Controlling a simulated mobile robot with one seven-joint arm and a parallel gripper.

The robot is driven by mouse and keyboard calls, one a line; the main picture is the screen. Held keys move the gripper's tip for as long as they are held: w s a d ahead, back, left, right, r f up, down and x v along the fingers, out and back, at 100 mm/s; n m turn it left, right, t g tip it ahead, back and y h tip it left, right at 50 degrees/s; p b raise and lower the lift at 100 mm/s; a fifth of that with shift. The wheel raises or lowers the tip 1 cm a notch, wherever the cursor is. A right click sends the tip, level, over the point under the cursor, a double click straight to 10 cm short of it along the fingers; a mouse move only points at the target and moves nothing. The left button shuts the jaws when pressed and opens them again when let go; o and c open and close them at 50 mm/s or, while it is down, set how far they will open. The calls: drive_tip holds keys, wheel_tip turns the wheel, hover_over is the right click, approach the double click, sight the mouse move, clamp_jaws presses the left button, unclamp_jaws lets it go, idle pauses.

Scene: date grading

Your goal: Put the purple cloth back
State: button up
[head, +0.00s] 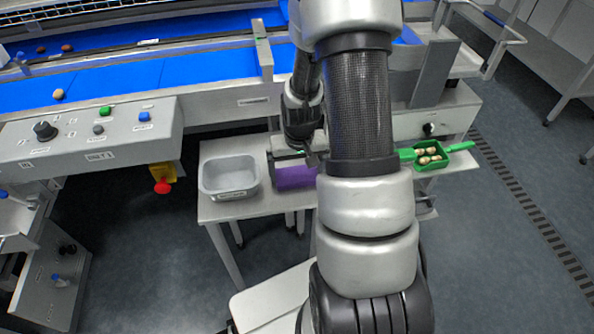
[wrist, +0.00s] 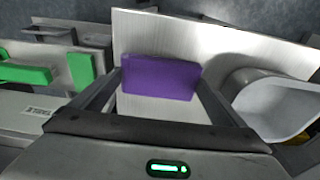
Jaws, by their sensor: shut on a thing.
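The purple cloth (wrist: 160,78) is a folded flat block, held between the two fingers of my gripper (wrist: 158,88) in the wrist view. In the head view the purple cloth (head: 295,178) shows over the small side table, partly hidden behind my arm. My gripper (head: 297,157) is shut on it there too. I cannot tell whether the cloth touches the table top.
A grey tub (head: 229,178) stands on the side table (head: 245,208) left of the cloth. A green scoop (head: 428,157) holding several dates lies to the right. Behind runs a blue conveyor (head: 120,77) with a control panel (head: 90,135) and red stop button (head: 162,187).

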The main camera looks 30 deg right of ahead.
sight(298, 180)
drive_tip(key=shift+f, duration=0.2)
drive_tip(key=o, duration=0.7)
drive_tip(key=shift+c, duration=0.2)
drive_tip(key=shift+r, duration=0.15)
wheel_tip(298, 180, up, 12)
drive_tip(key=s+p, duration=0.1)
drive_tip(key=p, duration=0.1)
drive_tip(key=shift+s+a, duration=0.25)
drive_tip(key=shift+s, duration=0.1)
